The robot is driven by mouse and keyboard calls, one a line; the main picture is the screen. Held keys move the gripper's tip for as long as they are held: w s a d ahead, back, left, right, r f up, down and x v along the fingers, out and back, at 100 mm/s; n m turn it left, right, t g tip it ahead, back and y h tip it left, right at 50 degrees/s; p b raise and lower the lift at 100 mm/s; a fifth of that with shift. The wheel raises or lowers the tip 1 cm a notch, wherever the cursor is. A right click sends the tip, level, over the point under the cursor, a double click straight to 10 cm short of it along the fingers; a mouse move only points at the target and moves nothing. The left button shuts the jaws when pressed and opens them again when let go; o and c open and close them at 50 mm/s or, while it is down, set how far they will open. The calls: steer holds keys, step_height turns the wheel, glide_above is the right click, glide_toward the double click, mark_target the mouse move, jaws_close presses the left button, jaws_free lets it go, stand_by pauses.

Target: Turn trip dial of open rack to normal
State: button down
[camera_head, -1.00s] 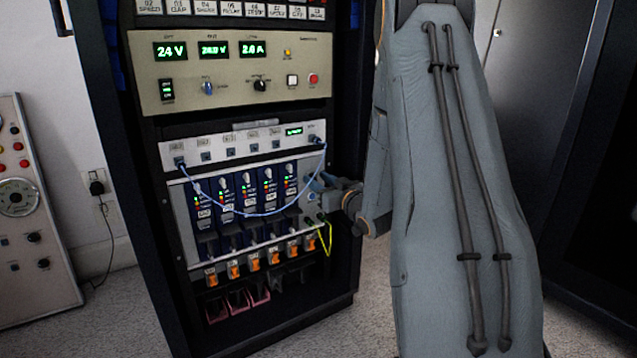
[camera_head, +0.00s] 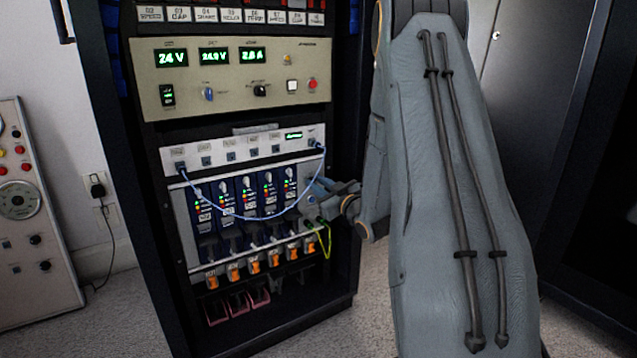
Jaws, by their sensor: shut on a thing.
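The open rack (camera_head: 150,262) is a black cabinet with several panels. Its lower module row (camera_head: 247,205) has several dark blue modules with small lights, and a blue cable (camera_head: 262,217) droops across them. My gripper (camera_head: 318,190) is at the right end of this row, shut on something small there. The trip dial cannot be made out; my gripper may hide it. My arm (camera_head: 450,200) comes from the right and covers the rack's right side.
A beige power supply panel (camera_head: 235,100) with green displays is above the row. Orange-tabbed connectors (camera_head: 254,267) and a yellow-green wire (camera_head: 328,240) are below. A grey console (camera_head: 20,250) stands at the left.

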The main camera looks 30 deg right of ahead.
steer(key=n+p, duration=0.1)
steer(key=n, duration=0.3)
steer(key=shift+a, duration=0.1)
steer(key=shift+n+p, duration=0.5)
steer(key=shift+n, duration=1.4)
steer(key=shift+a, duration=0.1)
steer(key=c, duration=1.6)
jaws_free()
steer(key=s+p, duration=0.2)
steer(key=s, duration=0.5)
steer(key=shift+s+f+p, duration=0.1)
steer(key=shift+s+p, duration=0.2)
steer(key=shift+s, duration=0.1)
